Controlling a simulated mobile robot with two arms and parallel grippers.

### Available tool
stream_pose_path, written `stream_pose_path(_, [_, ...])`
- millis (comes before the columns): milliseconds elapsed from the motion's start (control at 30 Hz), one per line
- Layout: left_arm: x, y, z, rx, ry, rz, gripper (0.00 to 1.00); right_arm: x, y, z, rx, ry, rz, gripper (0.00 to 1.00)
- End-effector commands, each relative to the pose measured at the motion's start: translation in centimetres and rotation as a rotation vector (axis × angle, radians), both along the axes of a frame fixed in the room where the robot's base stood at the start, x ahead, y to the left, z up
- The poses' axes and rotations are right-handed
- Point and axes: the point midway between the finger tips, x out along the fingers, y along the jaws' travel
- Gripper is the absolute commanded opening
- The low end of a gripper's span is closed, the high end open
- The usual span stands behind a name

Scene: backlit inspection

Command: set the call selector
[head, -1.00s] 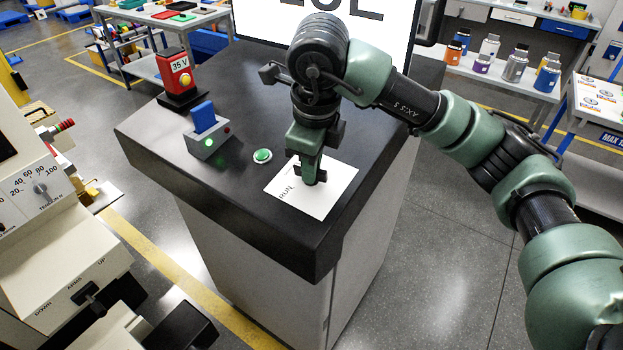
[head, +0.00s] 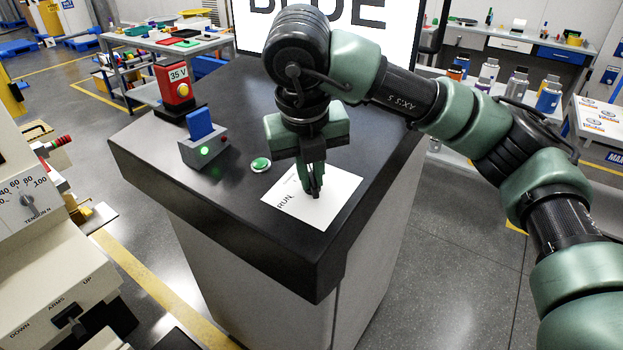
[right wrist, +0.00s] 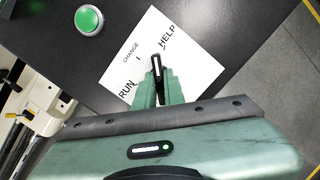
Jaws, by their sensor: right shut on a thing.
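The call selector is a small black knob with a white line (right wrist: 156,66) on a white plate (head: 340,205). The right wrist view shows the plate (right wrist: 200,72) marked RUN, CHANGE and HELP. The white line points up the picture, between CHANGE and HELP. My right gripper (right wrist: 157,85) is shut on the knob from above; in the head view the gripper (head: 314,190) hides most of the knob. Only RUN can be read on the plate in the head view. My left gripper is not in view.
A green button (head: 261,165) sits left of the plate. A grey box with a blue lever (head: 203,145) and a red 35 V unit (head: 176,88) stand farther left on the dark bench top (head: 240,215). A screen (head: 400,35) reading BLUE stands behind my arm.

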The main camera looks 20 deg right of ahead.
Motion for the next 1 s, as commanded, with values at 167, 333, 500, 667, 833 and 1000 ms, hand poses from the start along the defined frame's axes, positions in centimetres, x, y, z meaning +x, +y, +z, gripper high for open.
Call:
stream_pose_path(167, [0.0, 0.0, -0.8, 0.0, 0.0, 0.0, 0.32, 0.1, 0.1, 0.1, 0.014, -0.024, -0.134, 0.0])
stream_pose_path(333, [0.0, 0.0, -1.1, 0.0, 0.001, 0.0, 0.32, 0.1, 0.1, 0.1, 0.024, -0.035, -0.228, 0.0])
stream_pose_path(500, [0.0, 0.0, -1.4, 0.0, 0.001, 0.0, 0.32, 0.1, 0.1, 0.1, 0.03, -0.043, -0.289, 0.0])
stream_pose_path(667, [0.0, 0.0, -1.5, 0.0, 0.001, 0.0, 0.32, 0.1, 0.1, 0.2, 0.034, -0.045, -0.317, 0.0])
stream_pose_path(833, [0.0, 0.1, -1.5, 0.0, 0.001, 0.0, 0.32, 0.1, 0.1, 0.2, 0.035, -0.047, -0.326, 0.0])
stream_pose_path(1000, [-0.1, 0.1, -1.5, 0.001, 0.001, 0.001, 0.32, 0.1, 0.1, 0.2, 0.036, -0.047, -0.327, 0.0])
